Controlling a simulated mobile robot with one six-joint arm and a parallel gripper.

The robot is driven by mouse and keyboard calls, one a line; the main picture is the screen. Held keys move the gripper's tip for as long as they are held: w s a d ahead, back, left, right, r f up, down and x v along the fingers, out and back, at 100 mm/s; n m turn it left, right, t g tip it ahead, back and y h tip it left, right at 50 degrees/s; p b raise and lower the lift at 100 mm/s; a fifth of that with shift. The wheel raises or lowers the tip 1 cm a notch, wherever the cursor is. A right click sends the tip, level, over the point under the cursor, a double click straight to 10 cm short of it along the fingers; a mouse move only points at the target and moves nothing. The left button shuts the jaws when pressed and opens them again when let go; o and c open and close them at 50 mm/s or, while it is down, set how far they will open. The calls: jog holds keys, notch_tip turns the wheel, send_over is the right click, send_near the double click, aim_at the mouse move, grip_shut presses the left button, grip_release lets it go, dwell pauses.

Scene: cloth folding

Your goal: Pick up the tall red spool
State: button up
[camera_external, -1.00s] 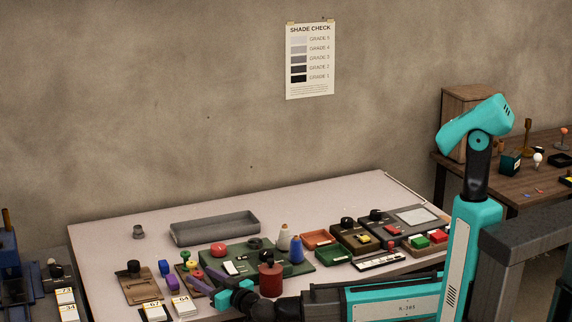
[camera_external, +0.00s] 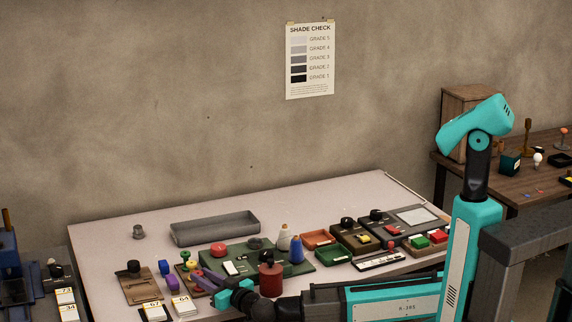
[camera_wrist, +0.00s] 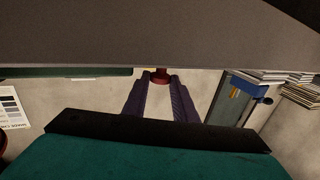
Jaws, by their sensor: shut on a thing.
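My gripper (camera_external: 200,281) reaches left low over the near part of the table, its purple fingers among small coloured spools. In the wrist view my gripper (camera_wrist: 161,84) has its fingers close together, shut on a red flanged spool (camera_wrist: 162,75) at the tips. Much of this spool is hidden by the fingers or cut off by the grey surface above. In the external view a small red-pink spool top (camera_external: 197,273) shows at the fingertips; its full height cannot be told. A green-topped spool (camera_external: 186,253) and a yellow one (camera_external: 190,264) stand just behind.
A dark red can (camera_external: 270,280) stands close beside my wrist. A green board (camera_external: 240,257) with a red knob lies behind it. A white cone (camera_external: 284,238) and a blue cone (camera_external: 296,249) stand to the right.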

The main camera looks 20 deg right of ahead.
notch_tip(320, 180, up, 10)
dwell(0.7)
